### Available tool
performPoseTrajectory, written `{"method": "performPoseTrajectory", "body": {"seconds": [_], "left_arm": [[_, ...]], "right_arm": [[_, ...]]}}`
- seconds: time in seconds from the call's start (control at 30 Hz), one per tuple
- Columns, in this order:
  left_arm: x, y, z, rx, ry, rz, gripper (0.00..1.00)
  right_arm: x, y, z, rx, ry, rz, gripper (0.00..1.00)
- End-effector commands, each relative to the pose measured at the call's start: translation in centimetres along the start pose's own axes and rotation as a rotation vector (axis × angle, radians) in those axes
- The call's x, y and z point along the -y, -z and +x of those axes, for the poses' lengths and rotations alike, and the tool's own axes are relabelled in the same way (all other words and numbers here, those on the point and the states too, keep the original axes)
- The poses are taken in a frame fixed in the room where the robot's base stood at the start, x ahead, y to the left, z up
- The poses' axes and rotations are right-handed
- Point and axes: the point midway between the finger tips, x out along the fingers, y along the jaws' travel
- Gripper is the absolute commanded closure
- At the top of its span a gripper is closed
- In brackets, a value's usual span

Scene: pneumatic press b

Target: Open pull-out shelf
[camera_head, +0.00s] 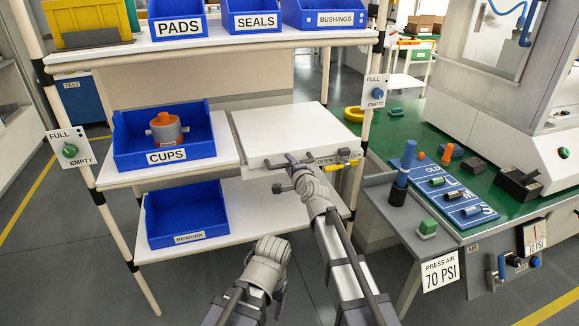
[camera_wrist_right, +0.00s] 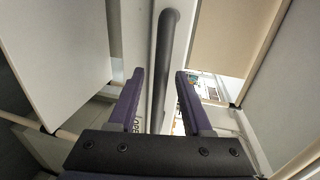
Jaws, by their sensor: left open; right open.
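The pull-out shelf (camera_head: 285,122) is a white board at mid height, right of the CUPS bin, with a white front face. A dark bar handle (camera_wrist_right: 163,70) runs along that front. A yellow latch lever (camera_head: 347,163) sits beside the OPEN/LOCK label. My right gripper (camera_head: 289,176) is at the front of the shelf. In the right wrist view its two purple fingers (camera_wrist_right: 158,98) are apart, with the handle bar between them and gaps beside it. My left gripper (camera_head: 262,274) is low in front of the rack, away from the shelf; its fingers are hard to make out.
The blue CUPS bin (camera_head: 165,137) with an orange and grey part stands left of the shelf. The REWORK bin (camera_head: 187,213) is below. A green bench (camera_head: 440,183) with a press and a grey side tray (camera_head: 404,214) is close on the right. Floor is free front left.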

Motion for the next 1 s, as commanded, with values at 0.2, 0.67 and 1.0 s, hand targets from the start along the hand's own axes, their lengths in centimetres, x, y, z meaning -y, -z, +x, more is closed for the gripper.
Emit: {"method": "performPoseTrajectory", "body": {"seconds": [0.2, 0.67, 1.0], "left_arm": [[0.0, 0.0, -0.01, 0.0, 0.0, 0.0, 0.36], [0.0, 0.0, -0.01, 0.0, 0.0, 0.0, 0.36], [0.0, 0.0, -0.01, 0.0, 0.0, 0.0, 0.36]], "right_arm": [[0.0, -0.01, -0.04, 0.0, 0.0, 0.0, 0.66], [-0.01, -0.01, -0.05, 0.0, -0.001, 0.0, 1.0], [-0.02, -0.02, -0.06, 0.001, -0.001, 0.0, 1.0]]}}
